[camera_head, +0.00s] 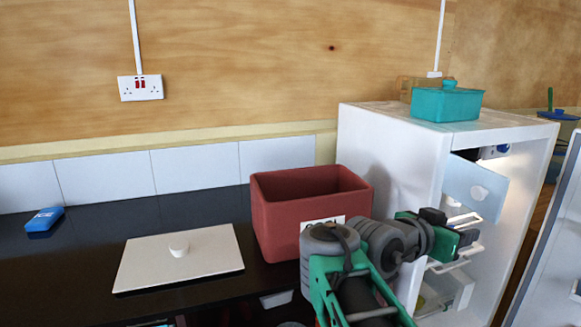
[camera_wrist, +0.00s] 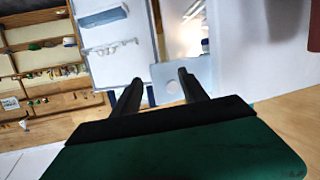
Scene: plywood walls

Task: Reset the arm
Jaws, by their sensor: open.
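My arm, green and grey, reaches from the bottom of the head view toward the white cabinet (camera_head: 390,150) on the right. My gripper (camera_head: 474,228) is at the cabinet's open front, beside its pale drawers or shelves. In the wrist view my gripper (camera_wrist: 158,82) shows two dark fingers spread apart with nothing between them. Beyond the fingertips is a pale panel with a round knob (camera_wrist: 172,87), which also appears in the head view as a light blue panel (camera_head: 476,182).
A red-brown open box (camera_head: 262,220) stands on the black counter close to my arm. A white lid (camera_head: 140,262) and a blue box (camera_head: 44,220) lie further left. A teal pot (camera_head: 446,104) sits on the cabinet. A white door edge (camera_head: 550,240) stands at far right.

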